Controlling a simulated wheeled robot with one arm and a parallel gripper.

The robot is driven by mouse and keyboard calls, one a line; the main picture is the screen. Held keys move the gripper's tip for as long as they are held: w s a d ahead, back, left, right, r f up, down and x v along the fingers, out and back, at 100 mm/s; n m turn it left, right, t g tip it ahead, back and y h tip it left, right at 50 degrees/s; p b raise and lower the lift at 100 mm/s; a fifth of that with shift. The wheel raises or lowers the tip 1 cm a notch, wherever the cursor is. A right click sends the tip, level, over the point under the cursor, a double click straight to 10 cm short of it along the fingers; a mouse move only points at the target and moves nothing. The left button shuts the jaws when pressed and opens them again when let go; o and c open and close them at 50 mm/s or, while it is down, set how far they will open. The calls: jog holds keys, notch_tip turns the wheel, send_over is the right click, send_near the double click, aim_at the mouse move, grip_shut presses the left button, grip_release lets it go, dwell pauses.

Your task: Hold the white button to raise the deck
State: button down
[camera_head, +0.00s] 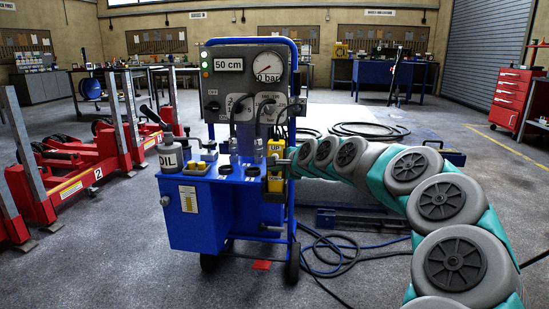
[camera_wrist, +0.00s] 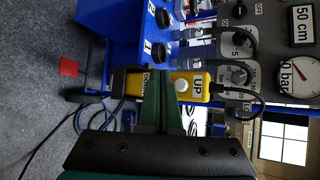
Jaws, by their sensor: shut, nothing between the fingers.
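In the wrist view the pendant (camera_wrist: 205,95) lies sideways, with UP and DOWN labels. The round white button (camera_wrist: 181,85) shows beside the UP label. My gripper (camera_wrist: 162,78) is shut and empty, its fingertips in front of the pendant between the white button and the DOWN label. Whether they touch the pendant I cannot tell. In the head view my gripper (camera_head: 283,162) partly hides the pendant. The display (camera_head: 229,65) reads 50 cm.
A pressure gauge (camera_head: 267,68) reads about 0 bar. Red lifting equipment (camera_head: 75,180) is at left. Blue and black hoses (camera_head: 335,258) lie on the floor at right.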

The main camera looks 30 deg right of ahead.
jog(key=shift+w+d+f+p, duration=0.1)
jog(key=shift+w+d+p, duration=0.1)
jog(key=shift+w+d, duration=0.3)
jog(key=shift+w+d+r+p, duration=0.1)
jog(key=shift+w+d+p, duration=0.2)
jog(key=shift+w, duration=0.45)
jog(key=shift+w+d+f+p, duration=0.1)
jog(key=shift+w+d+p, duration=0.05)
jog(key=shift+w+d, duration=0.4)
jog(key=shift+w, duration=0.15)
dwell(0.6)
jog(key=shift+w+d, duration=0.15)
jog(key=shift+w, duration=0.1)
